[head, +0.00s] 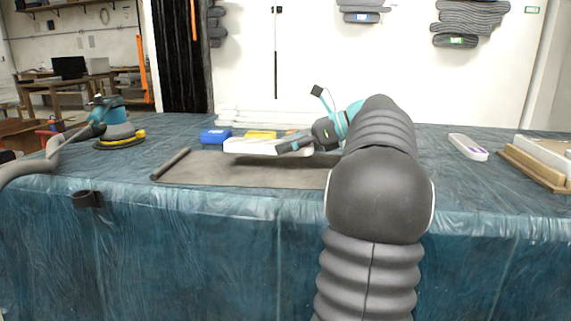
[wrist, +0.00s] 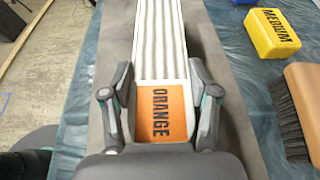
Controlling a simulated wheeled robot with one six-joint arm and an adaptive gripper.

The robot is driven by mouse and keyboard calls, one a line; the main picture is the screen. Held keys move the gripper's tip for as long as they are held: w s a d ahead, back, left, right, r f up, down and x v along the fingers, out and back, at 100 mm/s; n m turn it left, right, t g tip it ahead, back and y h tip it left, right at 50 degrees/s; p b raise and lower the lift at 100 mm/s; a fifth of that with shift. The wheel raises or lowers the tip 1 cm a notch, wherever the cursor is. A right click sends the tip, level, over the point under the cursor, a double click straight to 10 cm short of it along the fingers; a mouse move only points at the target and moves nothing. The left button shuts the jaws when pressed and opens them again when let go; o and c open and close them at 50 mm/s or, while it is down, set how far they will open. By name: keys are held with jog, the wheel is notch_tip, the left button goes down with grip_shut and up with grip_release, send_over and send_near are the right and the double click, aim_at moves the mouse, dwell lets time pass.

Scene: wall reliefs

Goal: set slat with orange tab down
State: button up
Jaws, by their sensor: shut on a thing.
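The slat (wrist: 160,45) is a white ridged piece with an orange tab (wrist: 158,112) printed ORANGE at its near end. My gripper (wrist: 160,95) is shut on the slat at the tab end, one finger along each side. In the head view the slat (head: 262,147) lies roughly level over the grey mat (head: 240,172), and my gripper (head: 285,146) holds its right end. I cannot tell whether the slat touches the mat or is just above it.
A blue block (head: 214,136) and a yellow block marked MEDIUM (wrist: 272,33) stand behind the slat. A brush (wrist: 302,105) lies to the right in the wrist view. A dark rod (head: 170,164) lies at the mat's left end. A sander (head: 118,130) stands at left.

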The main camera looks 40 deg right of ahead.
aim_at(289, 169)
jog(key=shift+w+a+f, duration=0.1)
jog(key=shift+w+f, duration=0.15)
jog(key=shift+f, duration=0.1)
jog(key=shift+f+b, duration=0.65)
jog(key=shift+f, duration=1.1)
jog(key=shift+f, duration=0.15)
jog(key=o, duration=1.3)
jog(key=shift+c, duration=0.2)
jog(key=shift+s+d+r, duration=0.3)
jog(key=shift+r, duration=0.05)
jog(key=p+v, duration=0.2)
jog(key=v, duration=0.9)
jog(key=shift+s+p, duration=0.15)
jog(key=shift+p, duration=0.2)
